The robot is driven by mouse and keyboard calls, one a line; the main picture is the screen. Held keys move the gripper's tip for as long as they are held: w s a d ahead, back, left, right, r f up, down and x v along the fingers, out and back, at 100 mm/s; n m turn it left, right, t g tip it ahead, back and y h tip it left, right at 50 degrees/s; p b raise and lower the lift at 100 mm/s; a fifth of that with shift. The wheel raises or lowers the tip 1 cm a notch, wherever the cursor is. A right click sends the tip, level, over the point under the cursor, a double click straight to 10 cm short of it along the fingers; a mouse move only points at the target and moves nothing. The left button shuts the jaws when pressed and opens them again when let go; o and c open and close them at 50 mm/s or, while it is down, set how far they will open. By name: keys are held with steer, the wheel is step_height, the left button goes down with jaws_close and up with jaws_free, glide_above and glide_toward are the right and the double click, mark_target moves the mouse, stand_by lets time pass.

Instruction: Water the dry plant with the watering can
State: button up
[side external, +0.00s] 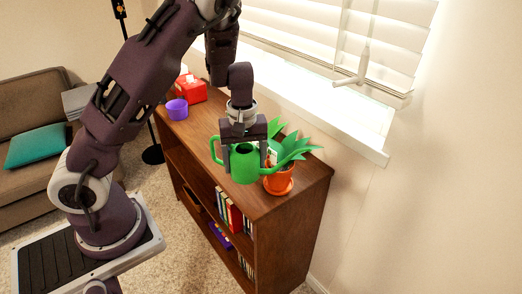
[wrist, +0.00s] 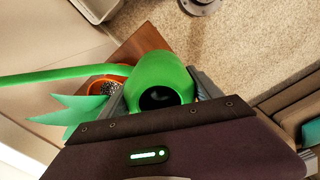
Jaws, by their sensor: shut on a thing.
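The green watering can (side external: 244,168) is between the fingers of my gripper (side external: 245,160), which is shut on its body. It looks about upright, with its handle to the left and its spout side toward the plant. The plant has green leaves (side external: 292,150) and an orange pot (side external: 279,183) near the right end of the wooden cabinet top. The can is just left of the pot and partly covers it. In the wrist view the can's dark opening (wrist: 159,97) shows, with the orange pot (wrist: 104,85) beside it on the left. I cannot tell how far the can is above the wood.
The wooden cabinet (side external: 302,200) holds books on its shelves. A purple cup (side external: 177,109) and a red box (side external: 190,91) stand at the far left end of its top. The window sill and wall are close behind the plant. A couch (side external: 30,125) is at the left.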

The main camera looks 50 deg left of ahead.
steer(key=s+a+f+n+g, duration=0.1)
steer(key=s+a+f+n, duration=0.6)
steer(key=n, duration=0.3)
steer(key=shift+a+n, duration=0.3)
steer(key=shift+a, duration=0.3)
steer(key=shift+s+r+g, duration=0.3)
steer(key=shift+r+g, duration=0.45)
steer(key=shift+r, duration=0.25)
steer(key=shift+s+r+g, duration=0.25)
steer(key=shift+r+g, duration=0.5)
steer(key=shift+r, duration=0.25)
stand_by(4.4)
